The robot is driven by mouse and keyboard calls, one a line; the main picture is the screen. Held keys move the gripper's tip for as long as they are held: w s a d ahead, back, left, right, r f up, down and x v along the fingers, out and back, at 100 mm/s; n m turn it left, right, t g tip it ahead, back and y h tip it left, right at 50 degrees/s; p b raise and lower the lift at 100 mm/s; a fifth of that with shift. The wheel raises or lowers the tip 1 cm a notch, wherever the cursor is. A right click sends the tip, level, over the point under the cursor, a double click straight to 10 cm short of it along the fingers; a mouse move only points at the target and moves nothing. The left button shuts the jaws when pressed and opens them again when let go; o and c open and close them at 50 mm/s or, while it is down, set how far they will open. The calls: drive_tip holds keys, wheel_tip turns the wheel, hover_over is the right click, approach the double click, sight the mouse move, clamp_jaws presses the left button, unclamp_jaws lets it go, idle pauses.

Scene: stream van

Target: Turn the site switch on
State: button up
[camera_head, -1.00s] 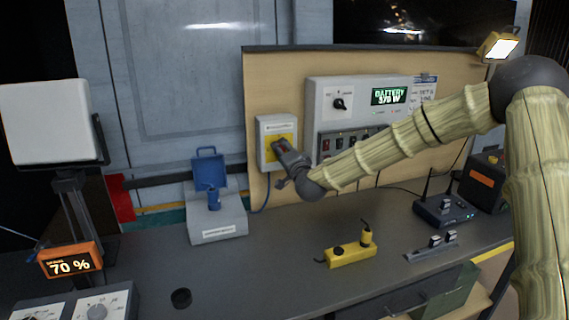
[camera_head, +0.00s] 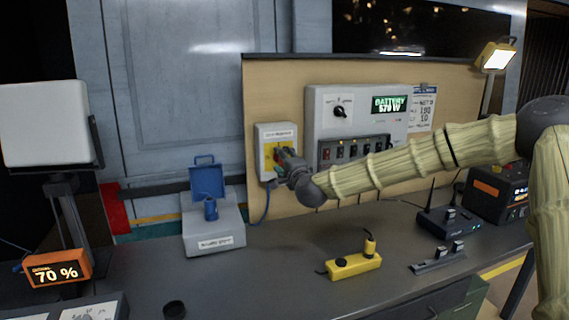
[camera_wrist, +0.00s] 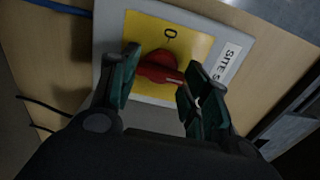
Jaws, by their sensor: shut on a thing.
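The site switch is a pale box (camera_head: 264,138) with a yellow plate on the tan board. In the wrist view its yellow plate (camera_wrist: 203,45) carries a "0" mark and a label starting "SITE S". Its red knob (camera_wrist: 158,66) sits below the "0", with its bar slanting toward the right finger. My gripper (camera_wrist: 160,72) is shut on the red knob, with one green finger on each side. In the head view my gripper (camera_head: 284,160) covers much of the plate and hides the knob.
A grey battery panel (camera_head: 360,110) with a row of switches is just right of the box. A blue-lidded case (camera_head: 213,235) stands on the counter at left. A yellow device (camera_head: 354,265) lies in front. A blue cable hangs below the switch box.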

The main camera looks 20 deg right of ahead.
drive_tip(key=shift+d, duration=0.1)
drive_tip(key=o, duration=1)
drive_tip(key=s, duration=1.2)
drive_tip(key=shift+d, duration=0.2)
